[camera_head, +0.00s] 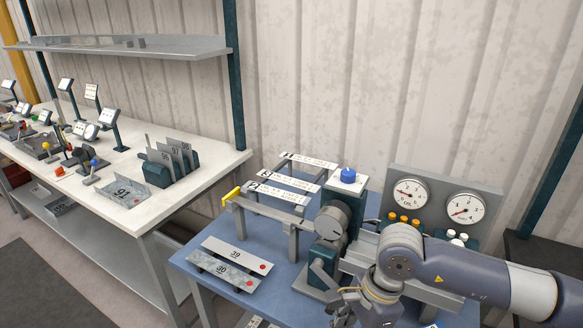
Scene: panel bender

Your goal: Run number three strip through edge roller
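The edge roller (333,223) looks to be the dark green and grey machine on the blue table, with a blue knob (347,175) on top and a crank-like part at its front. Grey rails run left from it, one ending in a yellow tip (231,196). Two flat strips, 39 (236,254) and one that seems to read 30 (221,270), lie on dark supports. My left gripper is out of view.
A panel with two dials (445,205) and coloured buttons stands behind my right arm. On the left, a white bench (130,215) carries upright plates in a rack (175,163), plate 91 (128,192) and several levers. A shelf (125,46) hangs above it.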

